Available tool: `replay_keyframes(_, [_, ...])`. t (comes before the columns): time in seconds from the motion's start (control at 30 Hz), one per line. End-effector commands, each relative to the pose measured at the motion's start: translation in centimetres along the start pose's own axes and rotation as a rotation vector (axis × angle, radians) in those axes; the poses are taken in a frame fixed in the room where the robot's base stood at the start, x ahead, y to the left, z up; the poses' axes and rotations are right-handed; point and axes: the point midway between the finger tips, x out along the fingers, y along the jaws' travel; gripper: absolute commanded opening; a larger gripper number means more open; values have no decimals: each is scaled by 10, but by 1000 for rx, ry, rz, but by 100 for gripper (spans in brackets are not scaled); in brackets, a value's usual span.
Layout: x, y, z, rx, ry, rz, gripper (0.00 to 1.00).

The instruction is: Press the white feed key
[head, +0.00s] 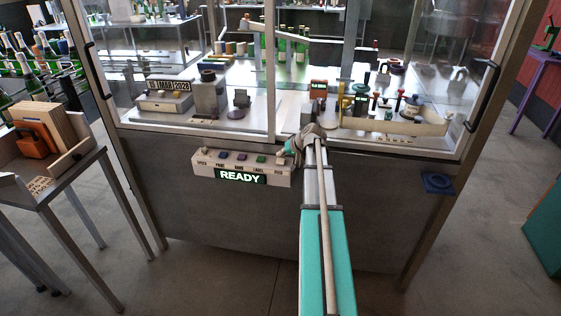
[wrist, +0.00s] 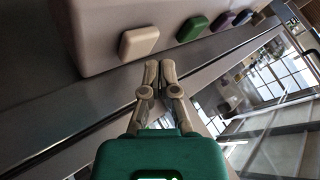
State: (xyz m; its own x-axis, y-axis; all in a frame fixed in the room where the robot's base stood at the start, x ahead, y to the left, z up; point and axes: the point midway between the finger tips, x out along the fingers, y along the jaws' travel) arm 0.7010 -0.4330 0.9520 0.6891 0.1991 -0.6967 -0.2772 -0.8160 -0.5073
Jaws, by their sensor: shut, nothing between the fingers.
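The white feed key (wrist: 139,41) is a pale rounded block on the control panel, at upper left of centre in the wrist view. It is the last key in the row, beside the green key (wrist: 192,29). My gripper (wrist: 160,64) is shut and empty, its fingertips just below and right of the white key in that view. A gap shows between tips and key there; the depth between them is hard to tell.
The cream control panel (head: 200,168) has several coloured keys and a lit display (head: 240,176) reading READY. It is mounted on the cabinet front below glass doors. A side table (head: 60,180) with an orange object stands at left. Floor is clear in front of the cabinet.

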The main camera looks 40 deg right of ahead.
Motion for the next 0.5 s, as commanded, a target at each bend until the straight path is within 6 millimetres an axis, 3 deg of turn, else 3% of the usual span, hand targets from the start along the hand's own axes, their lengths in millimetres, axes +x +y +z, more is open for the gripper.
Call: replay_keyframes(0.5, [6, 4, 4, 0, 0, 0, 0])
